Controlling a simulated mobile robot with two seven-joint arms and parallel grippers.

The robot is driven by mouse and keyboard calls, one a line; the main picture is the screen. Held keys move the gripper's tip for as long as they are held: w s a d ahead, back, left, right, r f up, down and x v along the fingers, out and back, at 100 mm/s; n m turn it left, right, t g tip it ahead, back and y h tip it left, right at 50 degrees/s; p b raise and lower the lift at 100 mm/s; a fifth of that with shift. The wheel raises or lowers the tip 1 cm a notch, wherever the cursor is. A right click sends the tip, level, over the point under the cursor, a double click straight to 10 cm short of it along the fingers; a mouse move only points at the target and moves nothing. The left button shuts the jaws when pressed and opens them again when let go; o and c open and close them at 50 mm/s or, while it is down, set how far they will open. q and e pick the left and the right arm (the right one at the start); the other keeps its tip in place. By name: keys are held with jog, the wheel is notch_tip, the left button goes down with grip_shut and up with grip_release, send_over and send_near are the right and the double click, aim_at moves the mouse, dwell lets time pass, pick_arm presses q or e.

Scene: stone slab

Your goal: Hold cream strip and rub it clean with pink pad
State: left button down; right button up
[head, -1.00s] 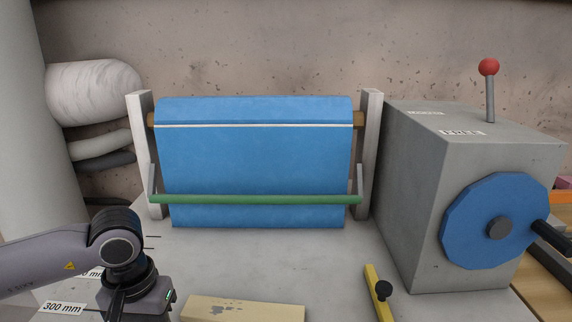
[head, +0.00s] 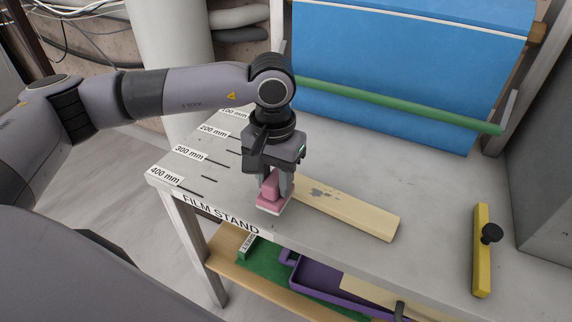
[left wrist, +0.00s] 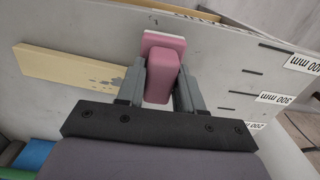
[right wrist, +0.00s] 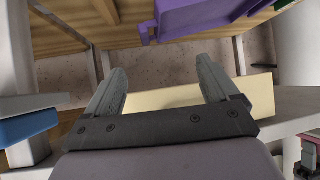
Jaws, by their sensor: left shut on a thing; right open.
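The cream strip (head: 350,210) lies on the grey slab, with dark grey marks near its left end. It also shows in the left wrist view (left wrist: 65,70). My left gripper (head: 275,186) points down at the strip's left end and is shut on the pink pad (head: 270,190). The pad (left wrist: 160,78) has a whitish bottom layer and sits beside the strip's end; I cannot tell whether they touch. My right gripper (right wrist: 163,85) is open. A plain cream piece (right wrist: 180,97) shows between and behind its fingers; I cannot tell if they touch it.
A yellow bar with a black knob (head: 482,250) lies on the slab (head: 420,180) at right. A blue film roll with a green bar (head: 400,105) stands behind. A purple tray (head: 310,280) is on the shelf below.

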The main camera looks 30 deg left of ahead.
pick_arm(q)
jog(key=w+d+r, duration=0.3)
jog(key=w+r, duration=0.4)
jog(key=r, duration=0.2)
jog(key=shift+d+r, duration=0.25)
dwell(0.4)
